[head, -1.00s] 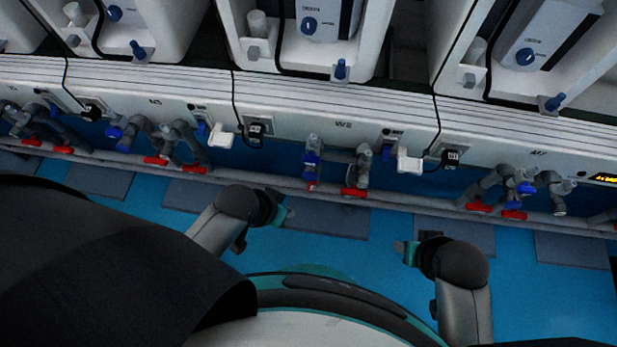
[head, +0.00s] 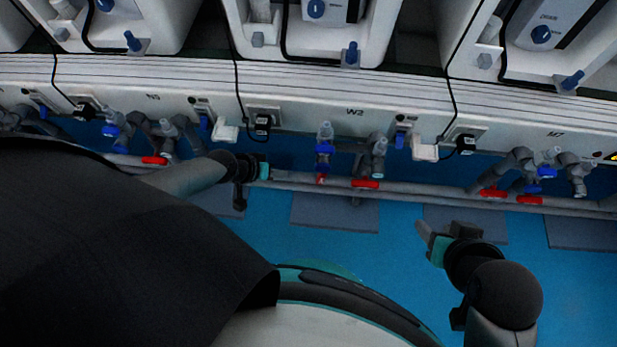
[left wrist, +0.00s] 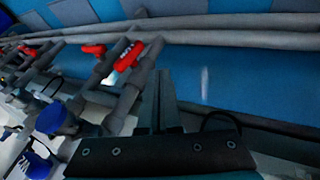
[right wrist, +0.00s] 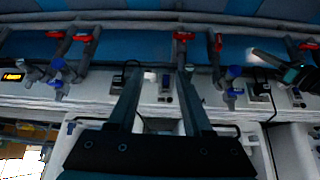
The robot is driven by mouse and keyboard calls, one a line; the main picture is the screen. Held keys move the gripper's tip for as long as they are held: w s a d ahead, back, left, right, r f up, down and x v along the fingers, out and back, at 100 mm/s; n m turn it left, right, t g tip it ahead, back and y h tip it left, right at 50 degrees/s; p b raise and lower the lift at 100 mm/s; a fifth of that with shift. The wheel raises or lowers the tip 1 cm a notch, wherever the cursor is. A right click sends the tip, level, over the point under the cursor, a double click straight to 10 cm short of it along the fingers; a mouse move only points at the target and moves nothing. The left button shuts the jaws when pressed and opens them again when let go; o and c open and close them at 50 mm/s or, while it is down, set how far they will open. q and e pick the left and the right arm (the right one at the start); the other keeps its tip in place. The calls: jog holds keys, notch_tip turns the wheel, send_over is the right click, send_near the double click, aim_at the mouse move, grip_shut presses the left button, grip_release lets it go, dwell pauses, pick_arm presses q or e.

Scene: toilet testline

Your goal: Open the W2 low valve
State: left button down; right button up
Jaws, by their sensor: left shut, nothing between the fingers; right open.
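The W2 panel (head: 355,112) is mid-wall in the head view. Below it are a pipe with a blue valve (head: 325,150) and small red handle (head: 321,179), and a second pipe with a red lever (head: 365,184). These red handles also show in the right wrist view (right wrist: 182,36). My left gripper (head: 265,171) is shut and empty, left of the W2 pipes and apart from them. In the left wrist view its closed fingers (left wrist: 168,105) are close to a red handle (left wrist: 128,55). My right gripper (head: 430,235) is open and empty, over the floor, below and right of the W2 pipes.
Neighbouring stations have similar valves, with red levers at left (head: 154,160) and right (head: 493,193). Grey horizontal pipes (head: 420,190) run low along the wall. Black cables and plugs (head: 263,123) hang beside the W2 panel. The blue floor (head: 310,240) between my grippers is clear.

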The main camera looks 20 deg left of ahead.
aim_at(322, 177)
pick_arm(q)
jog(key=w+d+f+b, duration=0.4)
jog(key=d+f+b, duration=0.1)
jog(key=d+f, duration=0.1)
jog(key=shift+x, duration=0.85)
pick_arm(e)
jog(key=w+a+r+t+y, duration=0.2)
jog(key=a+t+y, duration=0.3)
jog(key=a+t, duration=0.4)
jog(key=shift+w+a+r+m+t, duration=0.15)
jog(key=shift+w+r+m+t, duration=0.25)
jog(key=shift+r, duration=0.3)
pick_arm(q)
jog(key=shift+a, duration=0.1)
